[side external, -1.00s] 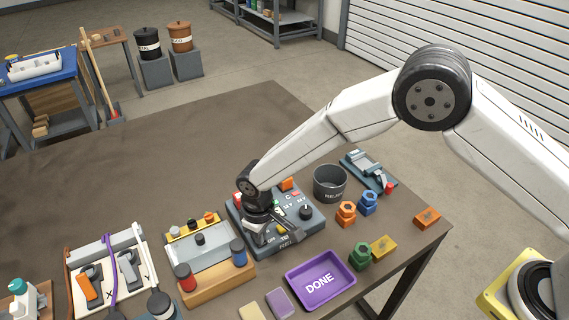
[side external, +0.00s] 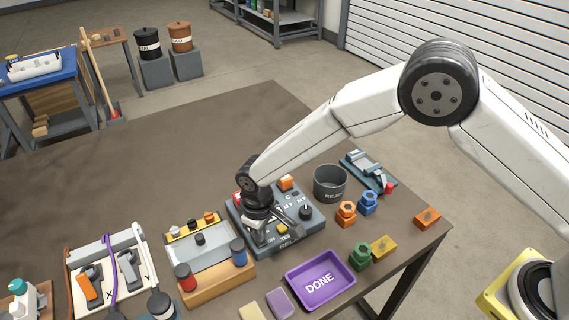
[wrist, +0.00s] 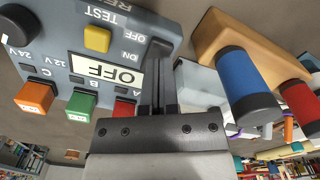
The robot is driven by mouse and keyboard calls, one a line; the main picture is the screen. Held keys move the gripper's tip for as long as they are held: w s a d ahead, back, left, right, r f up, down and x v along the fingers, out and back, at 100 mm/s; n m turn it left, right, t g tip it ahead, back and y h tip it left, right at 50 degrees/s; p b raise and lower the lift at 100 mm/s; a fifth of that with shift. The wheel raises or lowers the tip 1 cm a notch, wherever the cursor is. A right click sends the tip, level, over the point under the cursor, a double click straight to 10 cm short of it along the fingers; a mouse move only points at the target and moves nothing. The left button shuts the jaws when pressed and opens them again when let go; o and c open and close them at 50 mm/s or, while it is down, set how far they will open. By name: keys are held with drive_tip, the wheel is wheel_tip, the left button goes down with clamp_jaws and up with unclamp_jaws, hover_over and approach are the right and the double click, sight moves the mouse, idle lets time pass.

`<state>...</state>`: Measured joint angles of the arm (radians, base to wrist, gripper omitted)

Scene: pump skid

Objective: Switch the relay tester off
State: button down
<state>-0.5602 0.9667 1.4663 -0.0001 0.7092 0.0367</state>
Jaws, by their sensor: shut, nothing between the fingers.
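The relay tester (side external: 303,228) is a blue-grey box on the table. In the wrist view its panel (wrist: 62,62) appears upside down. A white display (wrist: 108,74) on it reads OFF. OFF and ON labels are printed near my fingertips. My gripper (wrist: 160,48) is shut and empty, over the panel edge by these labels. The fingers hide most of the switch there; I cannot tell whether they touch it. My gripper also shows over the tester in the side view.
A grey reject bin (side external: 330,184) is behind right. A purple DONE tray (side external: 320,281) lies in front, with several coloured nuts (side external: 360,257) at right.

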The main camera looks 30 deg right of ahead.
drive_tip(key=shift+r, duration=2.7)
drive_tip(key=shift+d+r, duration=0.1)
drive_tip(key=shift+d, duration=0.05)
drive_tip(key=s+d+r+m+t, duration=0.1)
drive_tip(key=s+d+r+m, duration=0.1)
drive_tip(key=s+d, duration=0.3)
drive_tip(key=s+d+r+m, duration=0.2)
drive_tip(key=s+d, duration=0.3)
drive_tip(key=d, duration=0.8)
drive_tip(key=s+d+r+m+t, duration=0.1)
drive_tip(key=s+d+r, duration=0.3)
drive_tip(key=d, duration=0.5)
drive_tip(key=shift+s+d+m+t, duration=0.25)
drive_tip(key=shift+s+m, duration=0.25)
drive_tip(key=shift+s, duration=0.55)
drive_tip(key=shift+w, duration=0.1)
